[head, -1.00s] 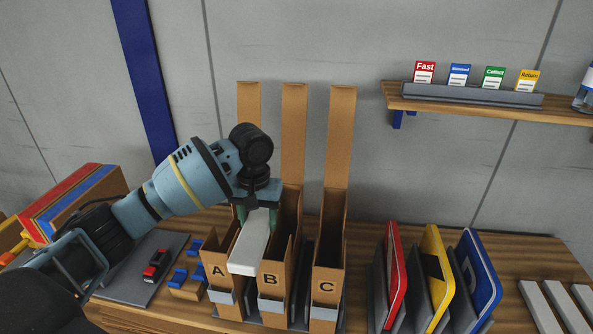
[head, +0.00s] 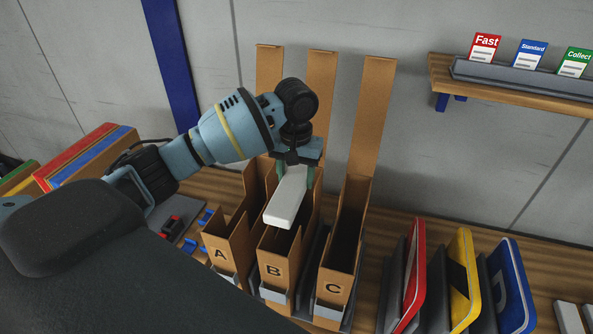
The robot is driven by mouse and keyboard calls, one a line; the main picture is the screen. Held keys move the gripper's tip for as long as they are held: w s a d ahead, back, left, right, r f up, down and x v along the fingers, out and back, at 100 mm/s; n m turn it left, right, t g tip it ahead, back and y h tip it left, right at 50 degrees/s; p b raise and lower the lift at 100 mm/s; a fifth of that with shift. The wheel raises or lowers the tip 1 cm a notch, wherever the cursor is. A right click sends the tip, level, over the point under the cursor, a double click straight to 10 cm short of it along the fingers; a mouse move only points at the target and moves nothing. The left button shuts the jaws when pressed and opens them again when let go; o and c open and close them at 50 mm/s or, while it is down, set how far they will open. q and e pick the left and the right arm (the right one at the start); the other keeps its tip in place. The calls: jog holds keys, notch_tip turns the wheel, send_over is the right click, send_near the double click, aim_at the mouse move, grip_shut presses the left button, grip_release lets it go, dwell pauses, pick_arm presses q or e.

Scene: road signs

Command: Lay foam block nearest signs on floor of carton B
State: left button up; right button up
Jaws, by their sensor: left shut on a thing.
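My left gripper (head: 292,172) is shut on a white foam block (head: 287,197). The block is held tilted, its near end over the open top of carton B (head: 272,271). Carton B is a narrow brown carton with its tall flap up, standing between carton A (head: 222,254) and carton C (head: 335,285). The inside floor of carton B is hidden. The road signs, a red one (head: 414,275), a yellow one (head: 462,280) and a blue one (head: 510,285), stand in grey holders to the right. My right gripper is not in view.
More white foam blocks (head: 569,317) lie at the lower right edge. A shelf (head: 442,77) with coloured cards is on the wall at upper right. Grey dividers stand between the cartons. A red clamp-like item (head: 172,228) and blue pieces lie left of carton A.

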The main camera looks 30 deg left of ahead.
pick_arm(q)
notch_tip(320, 180, down, 9)
jog(key=shift+b, duration=0.4)
dwell(0.4)
jog(key=shift+w, duration=0.1)
jog(key=shift+p, duration=0.3)
dwell(0.9)
jog(key=shift+f, duration=0.55)
dwell(0.9)
jog(key=o, duration=1)
jog(key=shift+o, duration=0.2)
notch_tip(320, 180, up, 8)
jog(key=shift+f, duration=0.1)
